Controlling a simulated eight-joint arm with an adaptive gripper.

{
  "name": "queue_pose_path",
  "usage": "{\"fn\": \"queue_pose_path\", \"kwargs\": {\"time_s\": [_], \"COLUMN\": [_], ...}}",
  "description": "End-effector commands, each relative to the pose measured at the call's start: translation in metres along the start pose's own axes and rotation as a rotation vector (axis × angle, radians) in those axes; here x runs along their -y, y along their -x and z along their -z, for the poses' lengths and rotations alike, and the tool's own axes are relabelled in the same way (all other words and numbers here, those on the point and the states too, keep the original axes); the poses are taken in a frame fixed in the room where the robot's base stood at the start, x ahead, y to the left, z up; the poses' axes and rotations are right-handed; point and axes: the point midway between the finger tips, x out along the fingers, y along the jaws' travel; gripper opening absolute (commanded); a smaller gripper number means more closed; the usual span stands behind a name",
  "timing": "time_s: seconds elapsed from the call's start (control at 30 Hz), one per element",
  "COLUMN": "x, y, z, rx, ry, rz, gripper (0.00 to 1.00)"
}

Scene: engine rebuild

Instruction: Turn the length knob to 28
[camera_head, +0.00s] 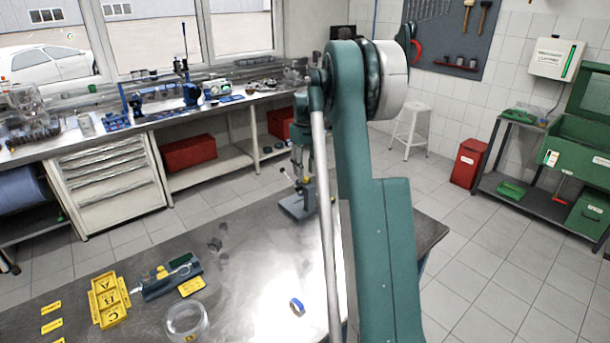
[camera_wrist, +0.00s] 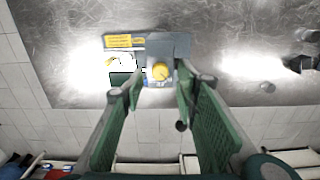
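The yellow length knob (camera_wrist: 160,71) sits on a grey-blue device (camera_wrist: 182,45) in the wrist view. The device also has a yellow label (camera_wrist: 118,41), a white panel and a dark green display (camera_wrist: 123,79); no reading can be made out. My gripper (camera_wrist: 157,88) is open, its two green fingers on either side of the knob in the picture. The knob shows between the fingertips, with visible gaps; contact cannot be seen. In the head view a grey base (camera_head: 293,208), apparently this device, lies below the green gripper end of my arm, partly hidden by my arm.
Small dark objects (camera_head: 215,243) lie left of the device. The device is near the table's far edge.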

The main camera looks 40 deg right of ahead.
Motion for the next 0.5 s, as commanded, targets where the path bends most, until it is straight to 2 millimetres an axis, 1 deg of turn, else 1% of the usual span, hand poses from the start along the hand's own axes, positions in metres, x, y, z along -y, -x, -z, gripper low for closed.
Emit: {"fn": "queue_pose_path", "kwargs": {"time_s": [0.03, 0.3, 0.5], "x": [0.000, 0.000, 0.000], "y": [0.008, 0.052, 0.076], "z": [0.000, 0.000, 0.000], "rx": [0.000, 0.000, 0.000], "ry": [0.000, 0.000, 0.000], "rz": [0.000, 0.000, 0.000], "gripper": [0.31, 0.31, 0.31]}}
